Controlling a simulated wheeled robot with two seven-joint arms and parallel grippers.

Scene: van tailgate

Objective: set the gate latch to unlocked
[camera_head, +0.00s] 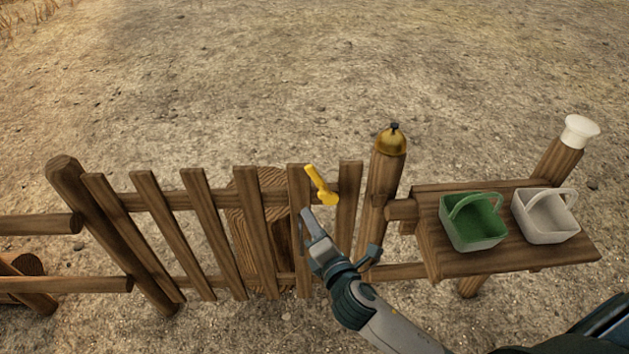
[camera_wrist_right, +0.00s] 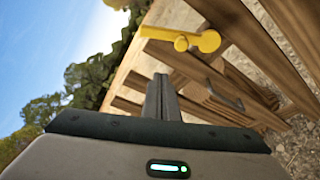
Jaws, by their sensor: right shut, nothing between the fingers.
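The yellow gate latch (camera_head: 321,186) is mounted near the top of the wooden gate (camera_head: 201,222), close to its right end. Its lever slants up and to the left from a rounded pivot in the head view. In the right wrist view the latch (camera_wrist_right: 182,39) crosses the upper middle, in front of the planks. My right gripper (camera_head: 306,214) is shut and empty, just below and left of the latch in the head view; I see no contact. In the right wrist view its closed fingers (camera_wrist_right: 161,86) point toward the latch. My left gripper is not in view.
A post with a brass bell (camera_head: 391,141) stands right of the gate. A wooden shelf (camera_head: 437,252) holds a green basket (camera_head: 473,230) and a white basket (camera_head: 545,221). A white cap (camera_head: 579,131) tops the far right post. A round wooden piece (camera_head: 258,190) stands behind the gate.

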